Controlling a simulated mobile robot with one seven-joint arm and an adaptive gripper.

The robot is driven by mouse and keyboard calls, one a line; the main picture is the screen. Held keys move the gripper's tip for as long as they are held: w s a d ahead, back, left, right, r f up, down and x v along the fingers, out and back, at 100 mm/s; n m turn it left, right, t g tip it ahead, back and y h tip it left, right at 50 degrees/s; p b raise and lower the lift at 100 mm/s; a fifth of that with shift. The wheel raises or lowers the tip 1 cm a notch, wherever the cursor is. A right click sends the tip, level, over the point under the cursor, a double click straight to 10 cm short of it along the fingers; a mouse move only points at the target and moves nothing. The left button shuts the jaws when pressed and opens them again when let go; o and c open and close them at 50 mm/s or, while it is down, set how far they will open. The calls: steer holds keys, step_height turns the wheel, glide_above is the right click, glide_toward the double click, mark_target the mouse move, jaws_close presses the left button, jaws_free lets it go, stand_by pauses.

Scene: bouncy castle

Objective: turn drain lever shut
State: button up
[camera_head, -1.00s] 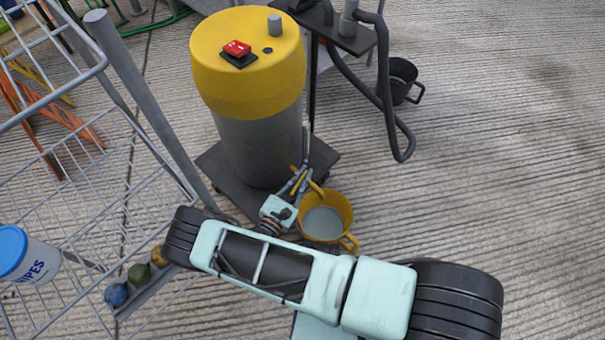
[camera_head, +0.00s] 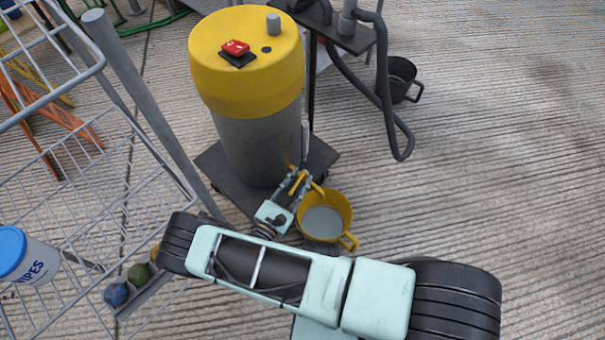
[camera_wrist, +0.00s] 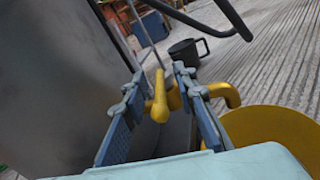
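The vacuum drum (camera_head: 258,130) is grey with a yellow top and has a yellow drain fitting low on its side. In the wrist view a yellow lever (camera_wrist: 159,98) stands between the fingers of my gripper (camera_wrist: 160,85). The fingers are apart, one on each side of the lever, with a gap on the left; contact on the right cannot be told. In the head view my gripper (camera_head: 292,186) is low beside the drum, and the drain is partly hidden behind it. A yellow spout (camera_wrist: 223,92) points toward the yellow bucket (camera_wrist: 275,135) at the right.
The yellow bucket (camera_head: 343,204) holds grey liquid and stands just right of my gripper. A wire cart (camera_head: 80,205) stands at the left. The floor at the right is clear.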

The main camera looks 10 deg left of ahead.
steer(key=v, duration=0.9)
steer(key=shift+s, duration=0.35)
steer(key=shift+a, duration=0.15)
